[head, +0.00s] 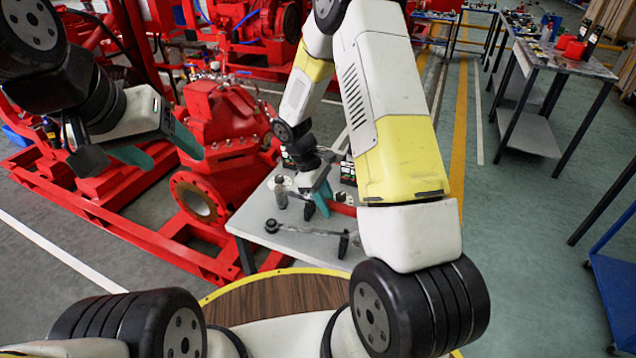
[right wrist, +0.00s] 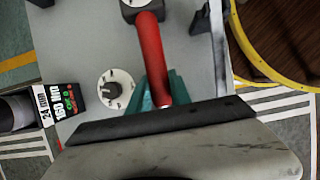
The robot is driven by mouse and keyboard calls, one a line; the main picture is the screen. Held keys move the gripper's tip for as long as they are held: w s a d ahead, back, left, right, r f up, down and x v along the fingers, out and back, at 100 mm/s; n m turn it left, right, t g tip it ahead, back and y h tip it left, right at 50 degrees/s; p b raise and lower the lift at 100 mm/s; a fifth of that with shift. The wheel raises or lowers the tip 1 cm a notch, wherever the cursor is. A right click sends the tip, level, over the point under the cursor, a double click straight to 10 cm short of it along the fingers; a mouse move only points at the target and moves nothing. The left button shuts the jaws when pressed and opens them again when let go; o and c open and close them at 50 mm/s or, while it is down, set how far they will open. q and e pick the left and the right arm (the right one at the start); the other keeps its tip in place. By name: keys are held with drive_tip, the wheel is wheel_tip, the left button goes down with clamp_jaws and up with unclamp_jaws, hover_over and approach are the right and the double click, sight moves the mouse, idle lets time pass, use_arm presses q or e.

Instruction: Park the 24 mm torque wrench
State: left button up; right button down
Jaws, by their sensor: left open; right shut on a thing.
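My right gripper (head: 318,200) is low over the small grey table (head: 262,232). It is shut on the red handle (head: 343,209) of a wrench. In the right wrist view, the red handle (right wrist: 151,55) lies between my teal fingers (right wrist: 158,90), and a dark head (right wrist: 142,10) shows at the top edge. A black sign (right wrist: 60,104) reading "24 mm 150 Nm" stands at the left, beside a dark cylinder (right wrist: 16,112). My left gripper (head: 160,148) is open and empty, away from the table, in front of the red pump. Much of the wrench is hidden.
A dark bar with a round end (head: 272,226) is at the table's near side. A white marked disc (right wrist: 117,88) is beside the handle. The red pump (head: 225,130) stands left of the table. A workbench (head: 560,62) is at the right, with open floor before it.

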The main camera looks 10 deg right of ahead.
drive_tip(key=shift+f, duration=0.6)
drive_tip(key=c, duration=1.1)
unclamp_jaws()
drive_tip(key=shift+v, duration=3.9)
drive_tip(key=shift+r, duration=0.1)
